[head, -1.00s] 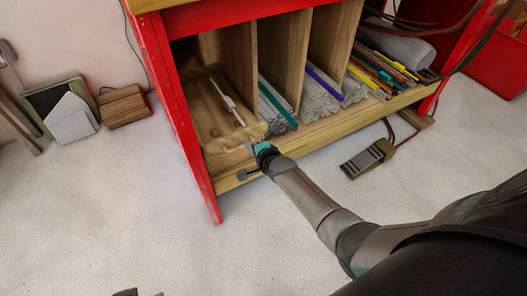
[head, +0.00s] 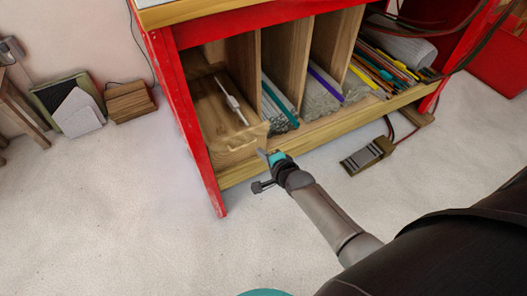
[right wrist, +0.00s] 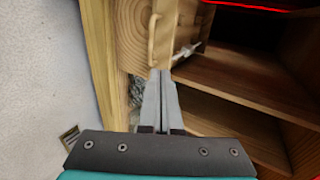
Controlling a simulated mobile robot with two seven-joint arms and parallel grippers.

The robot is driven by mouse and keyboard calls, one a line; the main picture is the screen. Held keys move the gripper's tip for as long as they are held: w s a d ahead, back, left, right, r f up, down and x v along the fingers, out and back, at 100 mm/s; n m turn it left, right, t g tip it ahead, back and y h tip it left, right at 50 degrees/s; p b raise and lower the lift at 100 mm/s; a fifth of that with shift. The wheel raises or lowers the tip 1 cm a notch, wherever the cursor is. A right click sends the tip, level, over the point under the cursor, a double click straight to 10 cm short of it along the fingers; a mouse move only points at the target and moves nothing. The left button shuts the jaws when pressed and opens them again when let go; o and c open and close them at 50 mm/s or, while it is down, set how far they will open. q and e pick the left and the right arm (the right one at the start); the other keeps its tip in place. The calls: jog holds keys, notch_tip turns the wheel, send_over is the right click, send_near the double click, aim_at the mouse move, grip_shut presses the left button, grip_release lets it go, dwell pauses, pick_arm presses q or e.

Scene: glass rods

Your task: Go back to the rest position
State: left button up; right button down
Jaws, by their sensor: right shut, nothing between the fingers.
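My right gripper (head: 268,158) is at the front edge of the red-framed shelf unit, low before the leftmost compartment. In the right wrist view its two fingers (right wrist: 160,78) are together with nothing between them. They point toward a wooden panel (right wrist: 143,35) and the shelf opening. My left gripper does not show in the head view.
The red shelf unit (head: 185,130) has wooden dividers (head: 287,60). A white rod (head: 231,100) lies in the left compartment, and several coloured rods (head: 375,75) lie at right. A foot pedal (head: 368,155) sits on the floor.

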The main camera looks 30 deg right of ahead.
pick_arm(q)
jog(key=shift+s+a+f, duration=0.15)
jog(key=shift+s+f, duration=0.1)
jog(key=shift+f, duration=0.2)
pick_arm(e)
jog(key=shift+s+r, duration=0.2)
jog(key=shift+s, duration=0.1)
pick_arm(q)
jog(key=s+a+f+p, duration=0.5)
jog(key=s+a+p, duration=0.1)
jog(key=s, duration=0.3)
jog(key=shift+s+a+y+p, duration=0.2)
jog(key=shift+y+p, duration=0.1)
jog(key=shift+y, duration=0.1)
pick_arm(e)
jog(key=s+f+n+g, duration=0.3)
jog(key=s+f+n, duration=0.3)
jog(key=s, duration=0.6)
jog(key=s+d+f+n+g, duration=0.1)
jog(key=s+f+n+g, duration=0.2)
jog(key=s, duration=0.9)
jog(key=s+f+n+g+h, duration=0.1)
jog(key=s+f+n+g, duration=0.2)
jog(key=s+f+n, duration=0.6)
jog(key=s+n, duration=0.1)
jog(key=s, duration=0.2)
jog(key=shift+d+n+g, duration=0.15)
jog(key=shift+n+g, duration=0.15)
jog(key=shift+n, duration=0.1)
